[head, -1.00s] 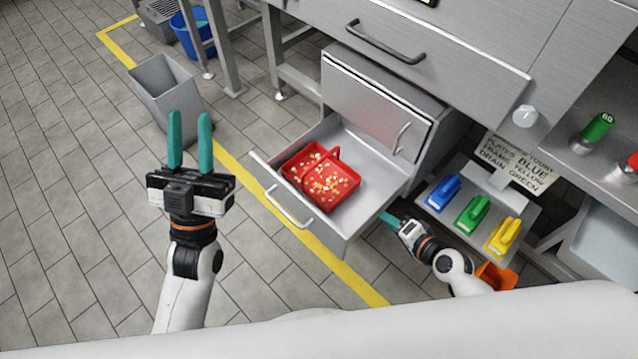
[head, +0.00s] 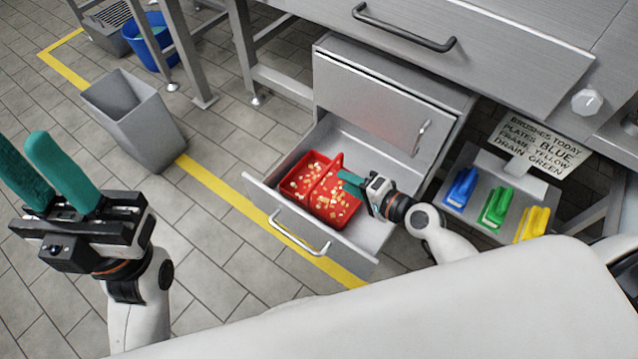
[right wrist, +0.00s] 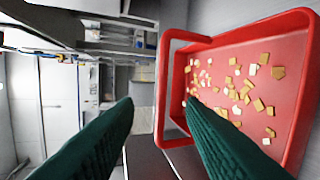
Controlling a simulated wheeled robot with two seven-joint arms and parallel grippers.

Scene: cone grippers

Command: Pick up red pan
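The red pan (head: 309,203) lies in the open drawer (head: 345,258). It is a shallow red tray with an arched red handle across it and several small yellowish bits inside. My right gripper (head: 347,181) is at the pan's right side, with its teal fingertips close to the handle. In the right wrist view, the pan (right wrist: 293,85) fills the right half, and its handle (right wrist: 161,95) shows between and beyond the two spread fingers (right wrist: 160,108). I cannot tell whether they touch it. My left gripper (head: 22,155) is open and empty, above the floor at the far left.
A grey bin (head: 133,125) stands left of the drawer, with a blue bucket (head: 152,45) behind. A closed drawer (head: 370,100) is above the open one. Blue (head: 461,188), green (head: 496,207) and yellow (head: 532,224) brushes sit on a tray at right.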

